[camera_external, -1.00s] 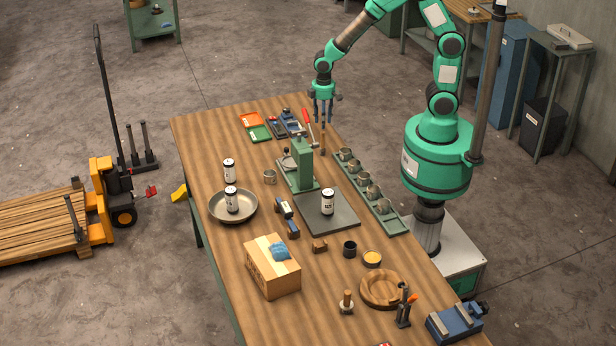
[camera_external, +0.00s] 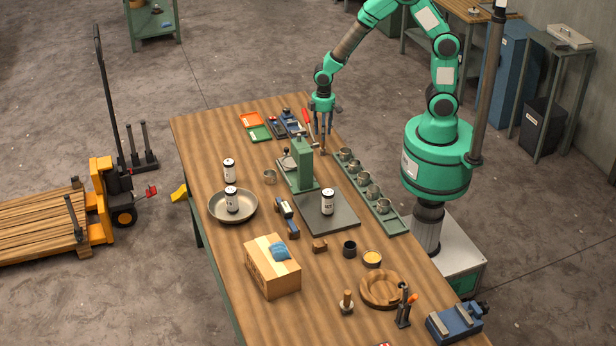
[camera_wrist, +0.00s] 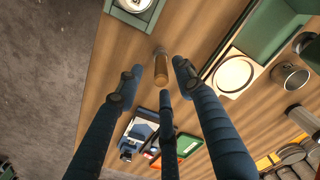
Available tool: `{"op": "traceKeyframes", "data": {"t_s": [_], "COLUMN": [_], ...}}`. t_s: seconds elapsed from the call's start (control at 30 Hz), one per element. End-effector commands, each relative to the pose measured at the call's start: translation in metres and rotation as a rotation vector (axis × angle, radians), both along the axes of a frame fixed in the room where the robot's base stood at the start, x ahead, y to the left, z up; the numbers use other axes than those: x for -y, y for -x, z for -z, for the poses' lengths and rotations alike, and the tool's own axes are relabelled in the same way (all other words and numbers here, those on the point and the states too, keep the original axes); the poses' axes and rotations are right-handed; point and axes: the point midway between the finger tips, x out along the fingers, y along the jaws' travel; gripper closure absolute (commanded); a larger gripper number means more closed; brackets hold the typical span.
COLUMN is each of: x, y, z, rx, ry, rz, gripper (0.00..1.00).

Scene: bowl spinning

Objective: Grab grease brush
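A small upright thing with a wooden handle, which looks like the grease brush, stands on the table between my fingers in the wrist view (camera_wrist: 161,68). Its lower end is hard to make out. In the external view my gripper (camera_external: 325,134) points straight down over the far right edge of the table, low above the top, and its fingers mostly hide the brush. In the wrist view my three dark fingers (camera_wrist: 160,78) are spread around the wooden handle, with gaps visible between fingers and handle. The gripper is open and holds nothing.
A green rack with metal cups (camera_external: 386,214) runs along the right table edge, close to my gripper. A green press (camera_external: 302,165) stands left of it.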

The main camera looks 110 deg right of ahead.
Motion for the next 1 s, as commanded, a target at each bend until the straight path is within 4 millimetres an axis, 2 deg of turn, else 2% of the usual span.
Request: {"op": "traceKeyframes", "data": {"t_s": [0.1,0.3,0.9,1.0], "x": [-0.002,-0.002,-0.002,-0.002], "y": [0.000,-0.001,-0.001,-0.001], "z": [0.016,0.033,0.035,0.035], "rx": [-0.002,0.000,0.001,0.001], "ry": [-0.001,0.000,0.000,0.000], "rz": [0.000,0.000,0.000,0.000], "gripper": [0.63,0.63,0.63,0.83]}}
